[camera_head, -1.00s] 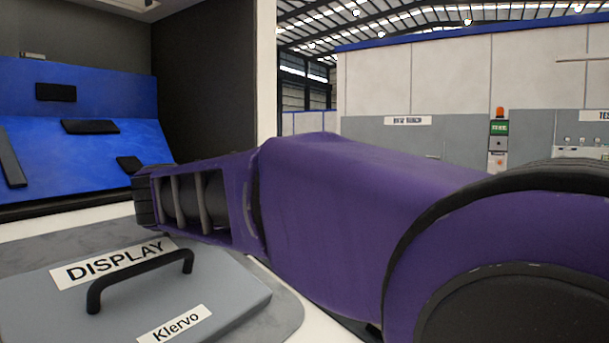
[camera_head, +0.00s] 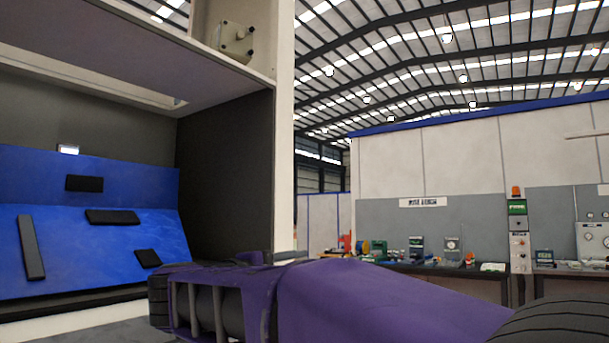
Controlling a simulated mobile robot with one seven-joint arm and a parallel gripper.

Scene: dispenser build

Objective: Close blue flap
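The blue flap (camera_head: 95,248) is a sloping blue panel inside the open-fronted cabinet at the left. Several black rectangular pieces lie on its face, and its lower edge is near the cabinet floor. An upright blue panel (camera_head: 125,185) stands directly behind and above it. My purple arm crosses the bottom of the view, with its dark ridged end near the flap's lower right. I cannot tell whether it touches the flap. My gripper is not seen.
The cabinet's dark side wall (camera_head: 225,185) and white front post (camera_head: 284,150) stand to the right of the flap. A shelf (camera_head: 140,75) overhangs it. A workbench (camera_head: 450,268) with several small devices is far off at the right.

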